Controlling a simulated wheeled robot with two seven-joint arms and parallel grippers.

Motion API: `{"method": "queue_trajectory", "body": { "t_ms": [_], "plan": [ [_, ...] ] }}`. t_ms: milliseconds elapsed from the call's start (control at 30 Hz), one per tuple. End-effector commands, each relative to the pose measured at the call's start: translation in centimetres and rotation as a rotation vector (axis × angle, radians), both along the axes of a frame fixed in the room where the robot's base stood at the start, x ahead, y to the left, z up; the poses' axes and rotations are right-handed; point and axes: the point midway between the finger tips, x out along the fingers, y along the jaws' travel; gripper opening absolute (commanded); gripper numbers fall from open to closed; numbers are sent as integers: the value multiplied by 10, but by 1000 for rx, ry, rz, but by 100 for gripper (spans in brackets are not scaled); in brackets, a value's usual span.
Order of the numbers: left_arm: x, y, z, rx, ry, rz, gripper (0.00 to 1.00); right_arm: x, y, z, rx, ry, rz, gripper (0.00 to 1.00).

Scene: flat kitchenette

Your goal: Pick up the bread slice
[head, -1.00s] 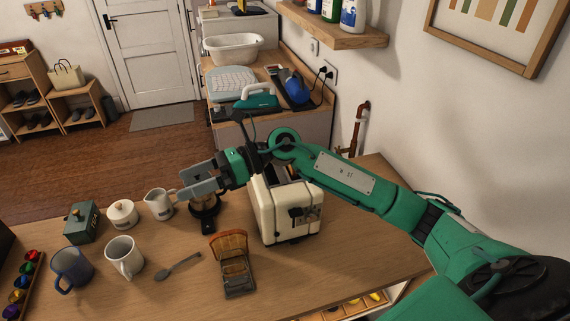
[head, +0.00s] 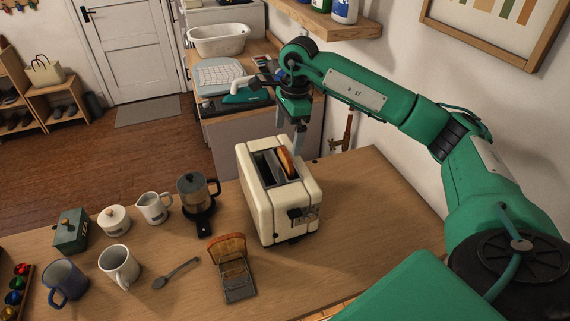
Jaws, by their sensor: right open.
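A bread slice (head: 287,161) stands upright in the right-hand slot of the cream toaster (head: 284,210), its brown top edge sticking out. The toaster's other slot looks empty. My right gripper (head: 299,148) points down just above and behind the toaster's far right end. It is open, seen nearly edge-on, with its fingertips close to the slice; I cannot tell whether they touch it. My left gripper is not in view.
A milk jug (head: 153,208), white mug (head: 120,266), blue mug (head: 67,283), green box (head: 71,232) and spoon (head: 176,273) lie further left. The counter right of the toaster is clear.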

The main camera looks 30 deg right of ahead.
Motion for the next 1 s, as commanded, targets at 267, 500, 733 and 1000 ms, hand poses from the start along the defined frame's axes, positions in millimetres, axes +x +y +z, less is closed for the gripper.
{"method": "queue_trajectory", "body": {
  "t_ms": [267, 500, 733, 1000],
  "plan": [
    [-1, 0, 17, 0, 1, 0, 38, 1, 5, -41, 2, 1, 0, 100],
    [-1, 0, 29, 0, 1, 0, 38, 1, 5, -55, 2, 3, -1, 100],
    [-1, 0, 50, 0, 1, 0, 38, 2, 5, -83, 3, 2, 0, 100],
    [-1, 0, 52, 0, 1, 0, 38, 3, 7, -99, 3, -2, 1, 100]
  ]
}}
